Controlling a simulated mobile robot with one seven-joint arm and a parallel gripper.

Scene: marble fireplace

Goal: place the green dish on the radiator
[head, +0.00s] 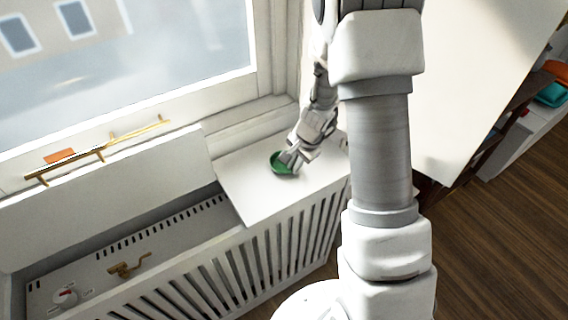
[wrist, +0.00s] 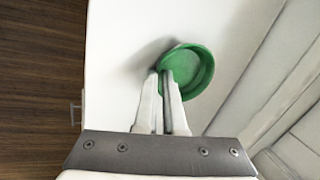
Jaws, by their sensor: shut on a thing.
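The green dish (head: 279,166) is small, round and shallow. My gripper (head: 289,159) is shut on its rim, over the white top panel of the radiator (head: 245,185) near the window. In the wrist view, the two fingers of my gripper (wrist: 160,80) are close together at the left rim of the green dish (wrist: 196,70). Its inside looks empty. A shadow lies on the white surface just left of the dish. I cannot tell whether the dish touches the panel or is slightly above it.
The left part of the radiator cover is open, showing a brass fitting (head: 128,265) and a knob (head: 66,296) inside. A brass rail (head: 100,150) is on the window ledge. The panel left of the dish is clear. A wooden floor (head: 490,250) lies to the right.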

